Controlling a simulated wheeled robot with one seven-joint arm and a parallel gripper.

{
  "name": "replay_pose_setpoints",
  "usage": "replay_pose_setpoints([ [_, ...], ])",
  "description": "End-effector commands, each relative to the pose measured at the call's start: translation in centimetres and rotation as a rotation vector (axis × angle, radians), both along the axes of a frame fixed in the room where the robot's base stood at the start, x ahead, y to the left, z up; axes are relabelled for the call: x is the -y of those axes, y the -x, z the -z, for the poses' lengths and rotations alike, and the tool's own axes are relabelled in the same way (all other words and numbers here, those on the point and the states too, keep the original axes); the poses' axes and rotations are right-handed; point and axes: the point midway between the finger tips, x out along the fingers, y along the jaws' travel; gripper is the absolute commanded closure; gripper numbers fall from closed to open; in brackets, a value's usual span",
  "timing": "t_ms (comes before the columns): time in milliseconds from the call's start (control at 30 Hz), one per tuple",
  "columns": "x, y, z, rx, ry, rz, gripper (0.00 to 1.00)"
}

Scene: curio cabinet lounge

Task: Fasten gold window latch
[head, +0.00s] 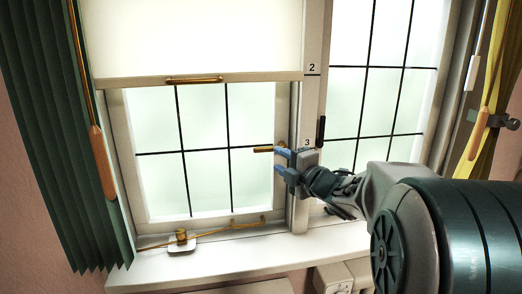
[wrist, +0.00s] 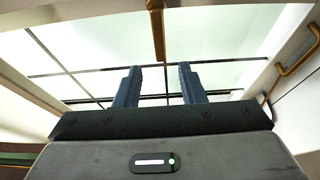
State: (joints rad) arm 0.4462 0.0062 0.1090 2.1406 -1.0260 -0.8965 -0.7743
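The gold latch (head: 263,149) is a short lever at the right edge of the left window's sash. It lies about level, with its end pointing left over the glass. It also shows in the wrist view as a gold bar (wrist: 156,30) running in from the top edge. My gripper (head: 278,161) is close to the latch, at its lower right. In the wrist view its two blue fingers (wrist: 160,78) are apart with nothing between them. The bar's end lines up with the gap, just past the fingertips. The latch's mounting is partly hidden by my gripper.
A blind with a gold handle (head: 193,80) covers the window's upper part. A gold stay (head: 182,236) lies along the sill (head: 215,248). A dark handle (head: 320,131) is on the frame right of my gripper. A green curtain (head: 50,130) hangs at left.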

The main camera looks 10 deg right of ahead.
Motion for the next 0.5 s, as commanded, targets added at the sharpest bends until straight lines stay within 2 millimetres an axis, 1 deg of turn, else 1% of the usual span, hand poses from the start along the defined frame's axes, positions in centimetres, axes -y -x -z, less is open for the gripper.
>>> replay_pose_setpoints([
  [33, -0.6, -1.1, 0.0, -0.002, -0.004, -0.004, 0.64],
  [200, -1.8, -4.4, 0.0, -0.002, -0.003, -0.001, 0.64],
  [400, -3.0, -7.1, 0.0, -0.001, -0.003, 0.000, 0.64],
  [500, -3.3, -7.9, 0.0, -0.001, -0.003, 0.001, 0.64],
])
